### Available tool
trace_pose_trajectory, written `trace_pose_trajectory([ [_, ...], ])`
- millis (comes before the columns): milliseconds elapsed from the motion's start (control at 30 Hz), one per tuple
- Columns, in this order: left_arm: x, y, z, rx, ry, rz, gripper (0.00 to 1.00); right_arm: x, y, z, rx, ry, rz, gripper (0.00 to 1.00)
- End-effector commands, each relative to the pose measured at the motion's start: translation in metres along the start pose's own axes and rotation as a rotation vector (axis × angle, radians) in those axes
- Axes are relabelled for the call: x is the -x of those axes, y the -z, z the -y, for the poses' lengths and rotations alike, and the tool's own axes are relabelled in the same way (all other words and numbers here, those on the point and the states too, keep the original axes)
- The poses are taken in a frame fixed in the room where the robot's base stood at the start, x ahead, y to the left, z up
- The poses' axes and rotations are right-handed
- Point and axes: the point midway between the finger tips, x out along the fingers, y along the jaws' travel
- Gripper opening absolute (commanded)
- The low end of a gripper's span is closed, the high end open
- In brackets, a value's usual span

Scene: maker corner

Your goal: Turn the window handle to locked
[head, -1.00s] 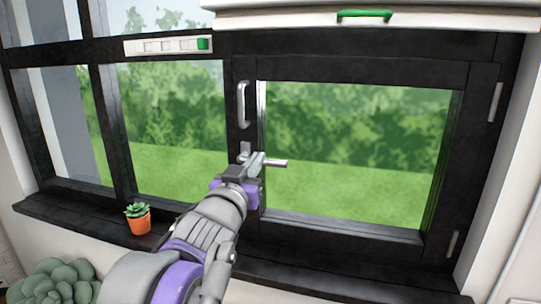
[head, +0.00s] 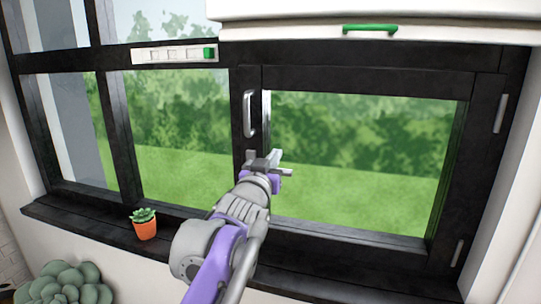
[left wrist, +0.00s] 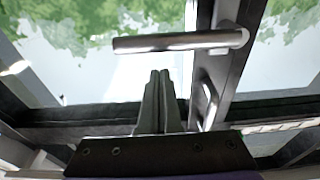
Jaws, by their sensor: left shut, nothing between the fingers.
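The window handle is a silver lever (head: 286,172) on the dark frame post. It points sideways to the right, roughly level, in the head view. In the left wrist view the same lever (left wrist: 170,43) lies across the upper middle, its pivot at its right end. My left gripper (head: 275,156) is shut and empty, just above the lever in the head view and partly covering it. In the left wrist view its closed fingers (left wrist: 158,75) end just short of the lever; I cannot tell whether they touch it. My right gripper is not in view.
A fixed silver pull (head: 249,113) is on the post above the lever. A potted succulent (head: 144,224) stands on the dark sill (head: 90,222) to the left. A white blind box with a green handle (head: 369,28) is above. A white strip with a green end (head: 174,54) is on the frame.

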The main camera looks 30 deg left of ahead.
Motion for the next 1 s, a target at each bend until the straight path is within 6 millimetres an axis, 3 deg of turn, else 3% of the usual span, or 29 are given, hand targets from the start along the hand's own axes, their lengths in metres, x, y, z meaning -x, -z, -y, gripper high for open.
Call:
trace_pose_trajectory([
  [100, 0.006, -0.015, 0.000, 0.000, 0.000, 0.001, 0.00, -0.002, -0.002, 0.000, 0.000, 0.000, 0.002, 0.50],
  [233, 0.008, -0.022, 0.000, 0.000, 0.000, 0.001, 0.00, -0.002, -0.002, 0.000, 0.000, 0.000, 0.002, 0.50],
  [1000, 0.009, -0.028, -0.001, -0.065, -0.009, 0.001, 0.00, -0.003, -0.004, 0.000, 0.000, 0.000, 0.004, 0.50],
])
